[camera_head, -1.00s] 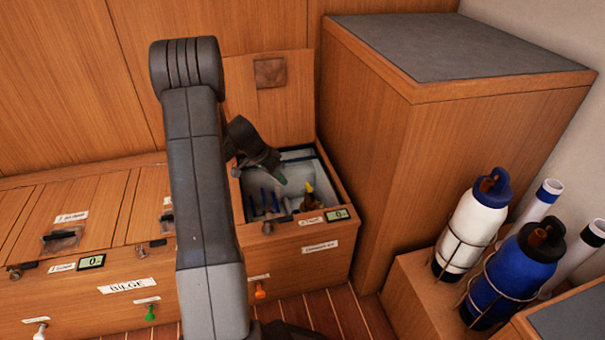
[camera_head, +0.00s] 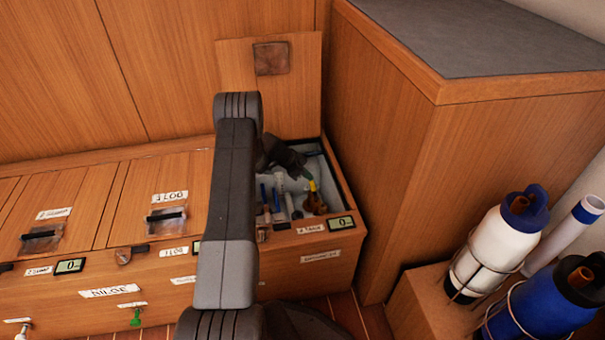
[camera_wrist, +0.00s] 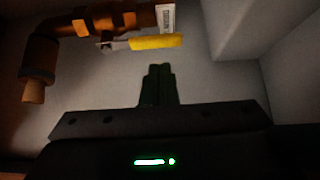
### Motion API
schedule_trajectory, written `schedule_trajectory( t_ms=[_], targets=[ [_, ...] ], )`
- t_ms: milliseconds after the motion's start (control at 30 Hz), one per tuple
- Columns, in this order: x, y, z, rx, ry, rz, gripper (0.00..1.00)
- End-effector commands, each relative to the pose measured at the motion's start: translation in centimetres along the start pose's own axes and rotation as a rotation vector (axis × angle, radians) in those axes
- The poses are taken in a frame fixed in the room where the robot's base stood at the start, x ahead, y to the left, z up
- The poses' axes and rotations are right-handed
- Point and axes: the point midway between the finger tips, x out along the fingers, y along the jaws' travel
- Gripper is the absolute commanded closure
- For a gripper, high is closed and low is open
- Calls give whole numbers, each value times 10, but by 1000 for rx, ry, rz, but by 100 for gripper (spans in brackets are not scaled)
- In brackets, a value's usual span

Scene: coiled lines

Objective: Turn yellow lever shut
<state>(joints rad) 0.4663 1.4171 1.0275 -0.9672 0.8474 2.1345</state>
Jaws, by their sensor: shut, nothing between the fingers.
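The yellow lever (camera_wrist: 155,42) shows in the wrist view, lying roughly crosswise in the picture beside a brown pipe fitting (camera_wrist: 95,22) with a small label. In the head view the yellow lever (camera_head: 312,186) is a small spot inside the open locker compartment (camera_head: 340,180). My gripper (camera_wrist: 158,72) is shut and empty, its dark fingertips just below the lever in the wrist view with a small gap in the picture. In the head view my gripper (camera_head: 305,176) reaches into the compartment, and its tips are hard to make out.
Blue and white upright items (camera_head: 278,190) stand in the compartment left of the lever. The raised lid (camera_head: 290,100) leans behind it. A tall wooden cabinet (camera_head: 390,190) borders it on the right. Bottles (camera_head: 500,245) stand in racks farther right.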

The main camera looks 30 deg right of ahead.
Motion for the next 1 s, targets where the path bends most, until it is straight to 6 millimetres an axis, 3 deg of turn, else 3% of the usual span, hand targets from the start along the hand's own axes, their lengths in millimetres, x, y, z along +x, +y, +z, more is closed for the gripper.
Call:
schedule_trajectory(
  t_ms=[100,300,800,1000],
  targets=[
    [24,0,2,0,0,1,100],
    [44,0,0,1,0,0,100],
    [49,0,-1,-2,0,-1,100],
    [57,7,-12,-15,1,-12,100]
  ],
)
